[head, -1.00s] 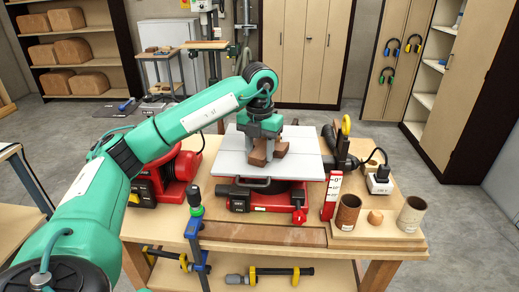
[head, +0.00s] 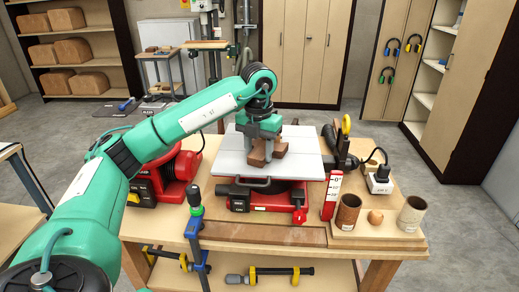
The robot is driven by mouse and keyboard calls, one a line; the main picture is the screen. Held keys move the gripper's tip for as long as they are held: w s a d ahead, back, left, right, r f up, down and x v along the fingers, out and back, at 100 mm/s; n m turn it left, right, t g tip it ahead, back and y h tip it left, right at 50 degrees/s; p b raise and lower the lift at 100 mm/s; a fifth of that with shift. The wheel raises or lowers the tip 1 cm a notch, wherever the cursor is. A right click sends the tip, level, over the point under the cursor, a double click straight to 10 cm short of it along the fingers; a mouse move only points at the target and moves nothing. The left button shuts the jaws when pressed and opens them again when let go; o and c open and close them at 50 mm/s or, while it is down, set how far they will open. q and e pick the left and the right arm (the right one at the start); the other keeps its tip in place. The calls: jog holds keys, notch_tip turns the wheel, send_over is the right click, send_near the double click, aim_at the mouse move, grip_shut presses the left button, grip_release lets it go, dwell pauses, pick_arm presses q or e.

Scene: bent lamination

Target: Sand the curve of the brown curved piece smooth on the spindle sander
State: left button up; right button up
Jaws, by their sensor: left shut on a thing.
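The brown curved piece (head: 259,158) is over the light grey table of the spindle sander (head: 231,165). My left gripper (head: 260,142) points down and is shut on it. The piece is at or just above the table surface; I cannot tell if it touches. The spindle is hidden behind the gripper and the piece, so I cannot tell whether the curve meets it. The sander's red base (head: 265,196) stands on the wooden bench. My right gripper is not in view.
A red machine (head: 165,178) stands left of the sander. A blue clamp (head: 195,232) is at the bench's front edge. A red gauge (head: 331,195), a brown sleeve (head: 347,211) and a grey sleeve (head: 411,214) stand at right. A black hose (head: 345,155) lies beside the table.

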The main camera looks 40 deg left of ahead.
pick_arm(q)
jog(key=shift+s, duration=0.15)
jog(key=shift+s+d+r, duration=0.15)
jog(key=shift+s+r, duration=0.05)
jog(key=shift+s, duration=0.55)
jog(key=shift+s+d+r, duration=0.15)
jog(key=shift+s+r, duration=0.05)
jog(key=shift+s, duration=0.6)
jog(key=shift+s+d+r, duration=0.15)
jog(key=shift+s+r, duration=0.05)
jog(key=shift+s, duration=0.55)
jog(key=shift+r, duration=0.1)
